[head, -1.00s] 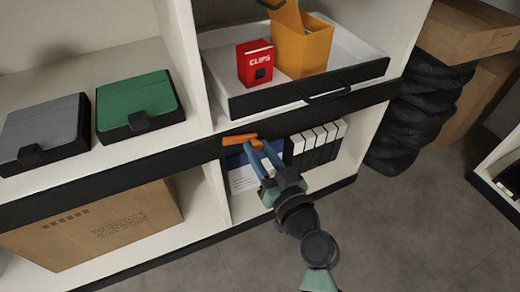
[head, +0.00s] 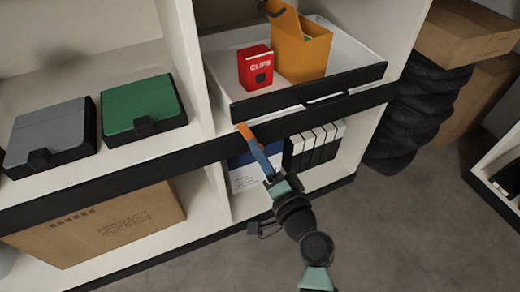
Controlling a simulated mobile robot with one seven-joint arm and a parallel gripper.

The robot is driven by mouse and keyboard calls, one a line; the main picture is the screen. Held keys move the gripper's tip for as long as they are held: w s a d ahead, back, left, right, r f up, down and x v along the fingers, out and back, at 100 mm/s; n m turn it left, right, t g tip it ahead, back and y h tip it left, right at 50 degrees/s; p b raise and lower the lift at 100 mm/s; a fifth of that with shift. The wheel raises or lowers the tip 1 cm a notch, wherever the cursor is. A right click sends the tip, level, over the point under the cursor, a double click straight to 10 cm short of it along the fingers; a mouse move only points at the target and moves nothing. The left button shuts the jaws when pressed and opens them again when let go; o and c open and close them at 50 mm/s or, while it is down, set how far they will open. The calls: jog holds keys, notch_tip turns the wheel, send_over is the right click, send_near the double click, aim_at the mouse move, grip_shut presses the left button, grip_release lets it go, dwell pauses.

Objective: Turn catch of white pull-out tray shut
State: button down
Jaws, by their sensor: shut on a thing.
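The white pull-out tray (head: 350,45) sits in the upper right bay, with a black front (head: 275,101) and a black handle (head: 326,98). The orange catch (head: 244,131) is on the black shelf edge just below the left end of the tray front. It stands steeply, its upper end tilted left and close to the tray front; whether they overlap is unclear. My gripper (head: 253,144) comes from the lower right with its blue fingers shut on the lower part of the catch, hiding that part.
The tray holds a red CLIPS box (head: 255,68) and an open orange carton (head: 302,48). Below stand several black-and-white binders (head: 318,146) and a blue-and-white item (head: 243,172). Green (head: 142,105) and grey (head: 47,132) cases lie left. Floor in front is clear.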

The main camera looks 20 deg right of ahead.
jog(key=shift+m+p, duration=0.75)
jog(key=shift+m, duration=1.45)
jog(key=c, duration=0.6)
grip_release()
jog(key=s+p, duration=0.1)
jog(key=s, duration=0.7)
jog(key=s+p, duration=0.1)
jog(key=s, duration=0.4)
jog(key=shift+d+p, duration=0.25)
jog(key=shift+p, duration=0.1)
jog(key=shift+r, duration=0.1)
